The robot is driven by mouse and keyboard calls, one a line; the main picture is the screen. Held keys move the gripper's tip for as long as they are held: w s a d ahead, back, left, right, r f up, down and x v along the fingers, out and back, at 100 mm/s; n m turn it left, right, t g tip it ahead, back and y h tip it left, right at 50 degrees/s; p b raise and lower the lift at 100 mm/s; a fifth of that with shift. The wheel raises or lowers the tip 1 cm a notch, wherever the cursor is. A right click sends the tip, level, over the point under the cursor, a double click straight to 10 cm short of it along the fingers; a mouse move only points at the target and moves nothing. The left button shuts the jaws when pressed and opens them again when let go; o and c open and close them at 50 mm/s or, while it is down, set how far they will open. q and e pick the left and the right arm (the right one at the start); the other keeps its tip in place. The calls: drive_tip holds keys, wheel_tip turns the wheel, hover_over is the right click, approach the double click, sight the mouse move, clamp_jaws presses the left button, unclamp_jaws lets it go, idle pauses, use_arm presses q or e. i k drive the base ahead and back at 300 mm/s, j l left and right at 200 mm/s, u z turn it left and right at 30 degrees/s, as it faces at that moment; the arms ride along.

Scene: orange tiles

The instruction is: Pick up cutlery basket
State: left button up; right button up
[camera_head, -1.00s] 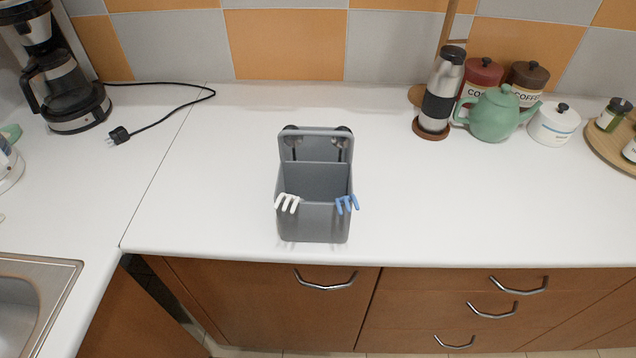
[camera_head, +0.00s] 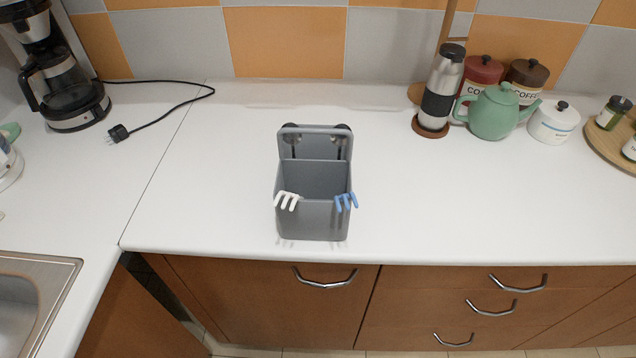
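The grey cutlery basket (camera_head: 313,222) stands upright on the white worktop, near its front edge, in the middle of the head view. It is an open box with a taller back panel and two dark round parts at the top of that panel. A white pronged piece (camera_head: 287,200), which looks like fork tines, shows at its left front corner. A similar blue pronged piece (camera_head: 346,201) shows at its right front corner. How far these reach into the basket is hidden. Neither of my grippers is in view, and nothing touches the basket from outside.
A coffee maker (camera_head: 70,100) and its black cord with plug (camera_head: 120,133) are at the left. A steel flask (camera_head: 439,90), a green teapot (camera_head: 494,112) and canisters stand at the back right. A sink (camera_head: 35,290) is front left. The worktop around the basket is clear.

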sight(315, 175)
drive_tip(key=k+l, duration=0.1)
drive_tip(key=l, duration=0.4)
drive_tip(key=k+l, duration=0.1)
drive_tip(key=l, duration=0.9)
drive_tip(key=k+u, duration=0.05)
